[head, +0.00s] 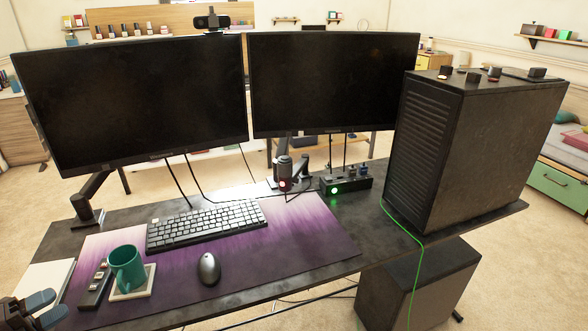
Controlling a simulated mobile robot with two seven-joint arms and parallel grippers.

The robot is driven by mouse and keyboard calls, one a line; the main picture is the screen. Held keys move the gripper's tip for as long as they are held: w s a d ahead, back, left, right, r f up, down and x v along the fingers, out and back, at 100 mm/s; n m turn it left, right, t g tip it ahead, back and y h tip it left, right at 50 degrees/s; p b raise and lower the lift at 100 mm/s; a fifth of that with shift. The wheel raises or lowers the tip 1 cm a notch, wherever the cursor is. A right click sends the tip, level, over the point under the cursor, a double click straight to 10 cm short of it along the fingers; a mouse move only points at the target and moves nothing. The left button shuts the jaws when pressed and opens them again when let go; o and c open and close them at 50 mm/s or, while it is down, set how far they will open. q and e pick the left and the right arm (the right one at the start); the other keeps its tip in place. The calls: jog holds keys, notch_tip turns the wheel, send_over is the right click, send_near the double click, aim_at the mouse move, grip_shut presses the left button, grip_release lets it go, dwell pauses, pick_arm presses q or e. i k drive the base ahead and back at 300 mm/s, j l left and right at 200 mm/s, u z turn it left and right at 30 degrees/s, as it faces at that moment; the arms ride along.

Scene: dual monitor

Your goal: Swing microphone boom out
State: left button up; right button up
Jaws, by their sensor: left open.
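The dark microphone (284,167) stands low at the back of the desk, below the gap between the two monitors, with a small reddish-white spot near its lower part. A short dark boom piece (300,168) shows just right of it; how the two join is too small to tell. My left gripper (50,306) is at the bottom left corner, open and empty, beside the desk's front left part and far from the microphone. Its body is partly cut off by the picture edge. My right gripper is out of view.
A keyboard (207,224), mouse (208,268) and green mug (127,268) lie on the purple mat (290,245). A black box (345,187) with a green light and a large PC case (470,150) stand right. The mat's right part is clear.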

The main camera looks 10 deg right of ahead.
aim_at(304, 159)
jog(key=i+j+z, duration=0.15)
jog(key=i+z, duration=0.2)
jog(key=i+j+z, duration=0.2)
jog(key=z, duration=0.15)
jog(key=i+z, duration=0.3)
jog(key=i+j+z, duration=0.1)
jog(key=i+z, duration=0.25)
jog(key=l, duration=0.2)
jog(key=i, duration=0.05)
